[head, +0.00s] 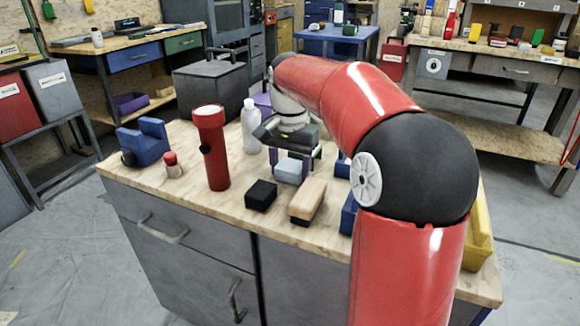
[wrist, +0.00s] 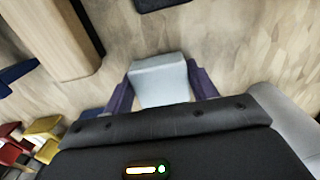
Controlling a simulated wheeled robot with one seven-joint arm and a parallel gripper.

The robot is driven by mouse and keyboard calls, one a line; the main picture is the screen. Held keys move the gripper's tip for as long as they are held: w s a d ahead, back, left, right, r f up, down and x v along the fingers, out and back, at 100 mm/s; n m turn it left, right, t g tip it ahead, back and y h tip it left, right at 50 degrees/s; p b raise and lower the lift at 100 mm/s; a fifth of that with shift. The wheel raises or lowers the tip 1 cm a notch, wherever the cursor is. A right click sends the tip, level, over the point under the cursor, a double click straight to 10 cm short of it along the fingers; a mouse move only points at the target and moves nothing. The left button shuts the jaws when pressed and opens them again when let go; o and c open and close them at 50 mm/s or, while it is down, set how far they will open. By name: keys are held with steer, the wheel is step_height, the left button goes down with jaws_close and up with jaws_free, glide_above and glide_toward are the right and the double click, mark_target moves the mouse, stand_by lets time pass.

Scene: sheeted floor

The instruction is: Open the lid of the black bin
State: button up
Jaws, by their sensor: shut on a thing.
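My gripper (head: 292,160) is low over the wooden workbench top, with its fingers shut on a light grey-blue block (head: 287,172). In the wrist view the block (wrist: 160,80) sits between the two purple fingers of the gripper (wrist: 161,90). I cannot tell whether the block touches the bench. A dark grey-black box (head: 209,96) with a bar across its top stands behind the bench at the upper left. It looks like the black bin, and its top appears closed. The bench hides its lower part. The gripper is apart from it.
The workbench (head: 145,183) carries a red flashlight (head: 211,150), a white bottle (head: 250,127), a blue vise-like object (head: 143,142), a black block (head: 261,194) and a wooden-topped brush (head: 307,201). A yellow bin (head: 478,235) is at right. Floor (head: 60,245) is clear at left.

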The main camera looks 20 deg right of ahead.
steer(key=o, duration=1)
steer(key=shift+f, duration=0.1)
